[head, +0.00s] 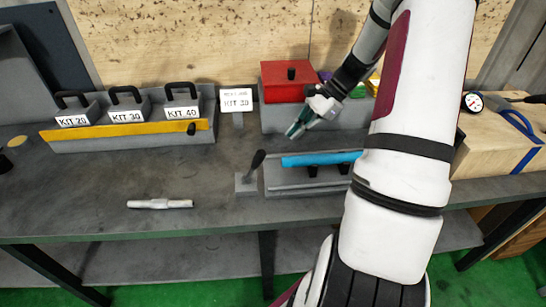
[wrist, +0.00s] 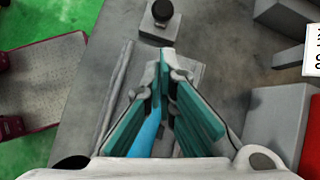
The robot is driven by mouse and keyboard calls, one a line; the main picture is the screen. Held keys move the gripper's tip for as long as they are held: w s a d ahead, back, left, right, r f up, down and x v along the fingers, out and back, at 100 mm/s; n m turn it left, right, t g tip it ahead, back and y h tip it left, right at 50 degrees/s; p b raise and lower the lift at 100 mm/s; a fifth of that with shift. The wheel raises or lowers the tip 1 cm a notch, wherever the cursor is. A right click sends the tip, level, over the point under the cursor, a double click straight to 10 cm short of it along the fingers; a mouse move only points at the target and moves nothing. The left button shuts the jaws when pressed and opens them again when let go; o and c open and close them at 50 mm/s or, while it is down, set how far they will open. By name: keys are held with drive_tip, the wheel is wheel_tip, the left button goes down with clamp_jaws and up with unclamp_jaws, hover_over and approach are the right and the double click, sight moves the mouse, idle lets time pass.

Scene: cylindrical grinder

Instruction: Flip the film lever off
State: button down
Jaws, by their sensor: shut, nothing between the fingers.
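A lever with a black handle (head: 256,162) stands on a small grey base (head: 246,184) near the middle of the bench. Its handle leans up and to the right in the head view. In the wrist view, the black knob (wrist: 162,10) is at the top, beyond my fingertips and apart from them. No label on it is readable. My gripper (head: 293,132) is shut and empty, above and behind the blue bar, up and to the right of the lever. It also shows in the wrist view (wrist: 166,62).
A blue bar (head: 310,159) lies on a grey fixture (head: 285,184) right of the lever. A yellow rail (head: 120,130) with a black knob fronts several kit boxes at the left. A red box (head: 285,85) stands behind. A white shaft (head: 160,204) lies on the bench (head: 90,215).

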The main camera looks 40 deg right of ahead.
sight(253, 167)
drive_tip(key=x, duration=1)
drive_tip(key=shift+p, duration=0.4)
drive_tip(key=shift+w+a+r+h, duration=0.1)
drive_tip(key=shift+a+r+h, duration=0.1)
drive_tip(key=shift+h, duration=0.1)
